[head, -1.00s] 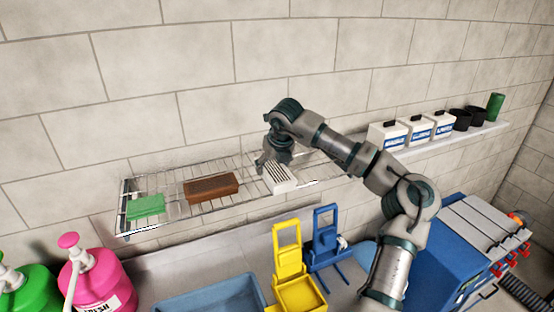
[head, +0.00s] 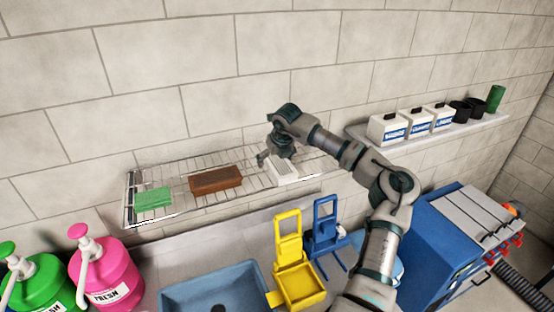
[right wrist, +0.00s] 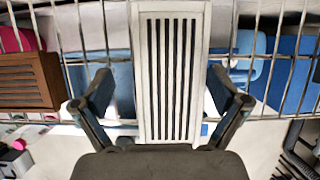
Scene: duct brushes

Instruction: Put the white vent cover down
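The white vent cover (head: 283,172), a slatted rectangular plate, lies on the wire rack (head: 250,187) at the rack's right part, to the right of the brown vent block. My right gripper (head: 272,156) is just above and behind it. In the right wrist view the cover (right wrist: 172,75) shows between the two spread fingers of the right gripper (right wrist: 161,88), with a gap on each side. The right gripper is open and holds nothing. My left gripper is not in view.
A brown slatted block (head: 215,180) and a green block (head: 153,198) share the rack. Below stand a yellow wringer (head: 292,270), a blue wringer (head: 326,235) and a blue basin (head: 213,292). White bottles (head: 388,130) stand on the right shelf. Pink and green pump jugs are at left.

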